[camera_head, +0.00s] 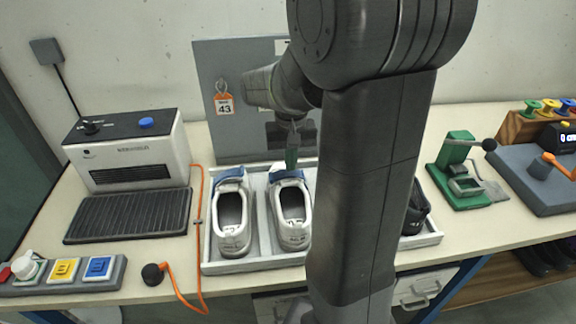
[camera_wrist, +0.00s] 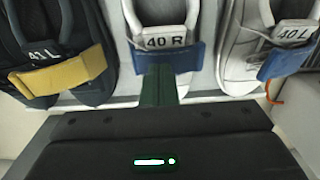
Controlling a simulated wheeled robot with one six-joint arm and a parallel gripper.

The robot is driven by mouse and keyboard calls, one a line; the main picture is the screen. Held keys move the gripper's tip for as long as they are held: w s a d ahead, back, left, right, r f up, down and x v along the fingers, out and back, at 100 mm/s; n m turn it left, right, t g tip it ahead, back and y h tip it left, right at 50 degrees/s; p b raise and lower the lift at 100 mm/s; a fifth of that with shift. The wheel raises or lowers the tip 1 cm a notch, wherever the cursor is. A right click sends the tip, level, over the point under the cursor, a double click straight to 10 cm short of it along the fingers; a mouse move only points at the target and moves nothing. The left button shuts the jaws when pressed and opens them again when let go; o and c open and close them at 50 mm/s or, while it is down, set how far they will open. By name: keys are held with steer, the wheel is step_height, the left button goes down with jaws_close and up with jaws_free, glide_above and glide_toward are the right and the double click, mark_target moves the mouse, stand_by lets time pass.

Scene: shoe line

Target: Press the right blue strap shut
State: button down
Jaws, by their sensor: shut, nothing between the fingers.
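The white shoe labelled 40 R (camera_wrist: 165,14) has a blue strap (camera_wrist: 187,57) across its end, below the label. In the head view this shoe (camera_head: 292,232) stands right of the other white shoe, its blue strap (camera_head: 287,175) at the far end. My gripper (camera_wrist: 158,72) is shut and empty, its green fingers at the strap's lower edge. In the head view my gripper (camera_head: 292,157) points down just above or at the strap; I cannot tell whether it touches. The other white shoe, labelled 40 L (camera_wrist: 240,45), has its own blue strap (camera_wrist: 287,60).
The shoes stand in a pale tray (camera_head: 262,263). A black shoe with a yellow strap (camera_wrist: 60,75) is beside 40 R; my arm hides much of it in the head view. A grey panel (camera_head: 230,130) stands behind. A heater-like box (camera_head: 130,150) is left, a green clamp (camera_head: 462,175) right.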

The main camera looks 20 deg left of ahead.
step_height(320, 180, up, 9)
steer(key=p, duration=0.7)
steer(key=shift+f, duration=0.15)
steer(key=shift+f, duration=0.15)
step_height(320, 180, down, 9)
steer(key=b, duration=0.7)
steer(key=shift+b, duration=0.35)
steer(key=shift+r, duration=0.2)
steer(key=shift+r, duration=0.1)
